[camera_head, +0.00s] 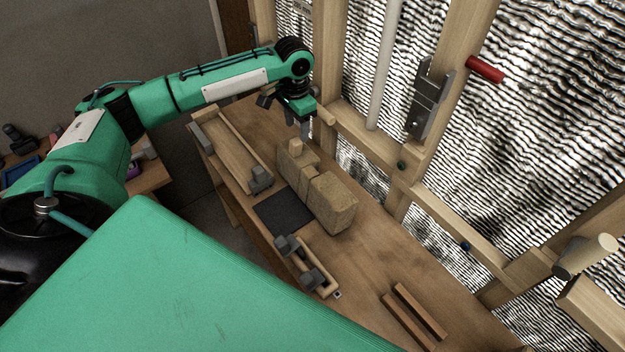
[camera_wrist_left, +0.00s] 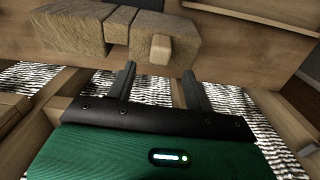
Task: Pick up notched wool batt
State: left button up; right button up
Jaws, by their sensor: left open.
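The notched wool batt (camera_head: 333,203) is a tan, fibrous block lying on the wooden bench. A pale wooden peg (camera_head: 296,146) sticks up at the far part. In the left wrist view the batt (camera_wrist_left: 75,32) lies across the top, with the peg (camera_wrist_left: 160,48) right of the gap. My left gripper (camera_head: 298,124) is open and empty, just beyond the batt's far end and apart from it. Its two fingers (camera_wrist_left: 158,76) point toward the pegged part in the wrist view. My right gripper is not in view.
A dark mat (camera_head: 283,211) lies left of the batt. A long wooden tray (camera_head: 232,150) and a clamp-like tool (camera_head: 307,266) are on the bench. Two wood strips (camera_head: 415,317) lie nearer. A stud wall with a grey bracket (camera_head: 428,100) and red handle (camera_head: 484,69) borders the right side.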

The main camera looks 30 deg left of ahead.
aim_at(297, 140)
pick_arm(q)
notch_tip(297, 140, down, 6)
jog(key=shift+s+r+p, duration=0.15)
jog(key=shift+r+p, duration=0.1)
jog(key=shift+p, duration=0.8)
jog(key=shift+f, duration=0.25)
grip_shut()
